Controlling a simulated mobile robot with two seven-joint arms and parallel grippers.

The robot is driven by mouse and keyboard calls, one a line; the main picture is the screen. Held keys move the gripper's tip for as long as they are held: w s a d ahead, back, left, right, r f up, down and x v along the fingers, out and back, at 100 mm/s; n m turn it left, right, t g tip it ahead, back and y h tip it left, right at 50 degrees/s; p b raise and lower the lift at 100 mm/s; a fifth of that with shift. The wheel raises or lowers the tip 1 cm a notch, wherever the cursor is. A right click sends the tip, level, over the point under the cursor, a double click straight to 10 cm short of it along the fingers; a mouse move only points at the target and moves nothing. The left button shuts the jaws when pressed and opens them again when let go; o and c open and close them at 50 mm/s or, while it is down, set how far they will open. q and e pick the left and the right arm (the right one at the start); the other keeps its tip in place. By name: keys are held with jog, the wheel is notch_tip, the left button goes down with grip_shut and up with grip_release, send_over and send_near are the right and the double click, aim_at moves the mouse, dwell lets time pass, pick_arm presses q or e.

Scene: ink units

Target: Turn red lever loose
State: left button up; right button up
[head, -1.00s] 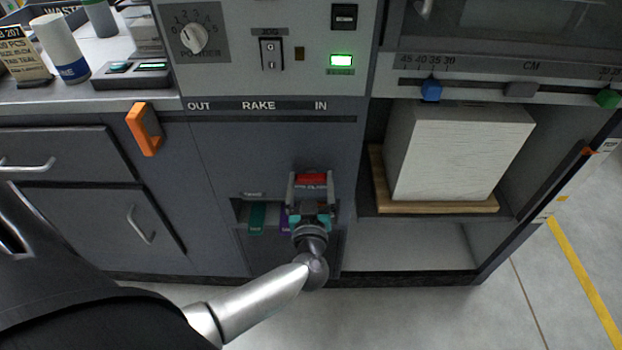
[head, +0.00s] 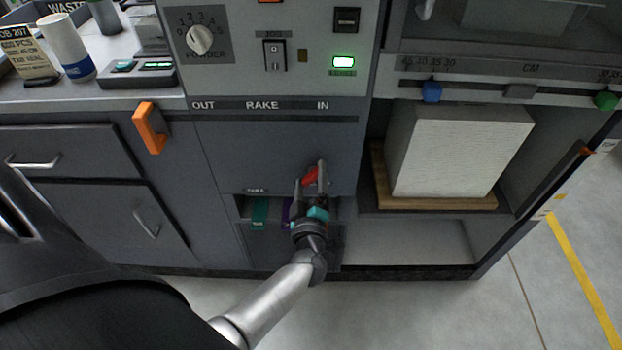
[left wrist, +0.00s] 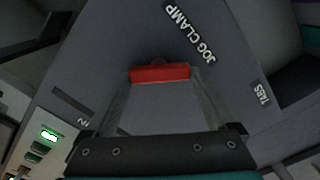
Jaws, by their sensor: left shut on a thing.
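The red lever (head: 311,176) is on the grey cabinet front below the "RAKE" scale. It also shows as a red bar (left wrist: 160,73) in the left wrist view, beside the words "JOG CLAMP". My left gripper (head: 312,178) is shut on the red lever, one finger on each side of it. The gripper is turned, and its fingers stand close together in the head view. The lever's pivot is hidden behind the fingers. My right gripper is not in view.
A shelf with a teal tab (head: 260,213) and a purple one lies just left of my left gripper. An orange handle (head: 149,127) sticks out at the upper left. A white paper stack (head: 455,150) stands on a wooden board to the right.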

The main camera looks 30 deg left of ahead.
pick_arm(q)
jog(key=shift+s+f+n, duration=0.1)
jog(key=shift+f+n, duration=0.1)
jog(key=shift+n, duration=0.8)
jog(key=shift+f+n+b, duration=0.1)
jog(key=shift+n+b, duration=0.25)
jog(key=shift+n, duration=0.55)
jog(key=shift+n+b, duration=0.5)
jog(key=shift+n, duration=1.3)
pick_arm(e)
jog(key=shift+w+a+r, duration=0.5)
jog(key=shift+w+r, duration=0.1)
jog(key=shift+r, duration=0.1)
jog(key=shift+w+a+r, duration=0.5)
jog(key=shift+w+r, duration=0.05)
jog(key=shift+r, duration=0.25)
pick_arm(q)
jog(key=o, duration=1.1)
jog(key=shift+c, duration=0.2)
jog(key=shift+s+d, duration=0.1)
jog(key=p+v, duration=0.2)
jog(key=v, duration=1.3)
jog(key=shift+p, duration=0.3)
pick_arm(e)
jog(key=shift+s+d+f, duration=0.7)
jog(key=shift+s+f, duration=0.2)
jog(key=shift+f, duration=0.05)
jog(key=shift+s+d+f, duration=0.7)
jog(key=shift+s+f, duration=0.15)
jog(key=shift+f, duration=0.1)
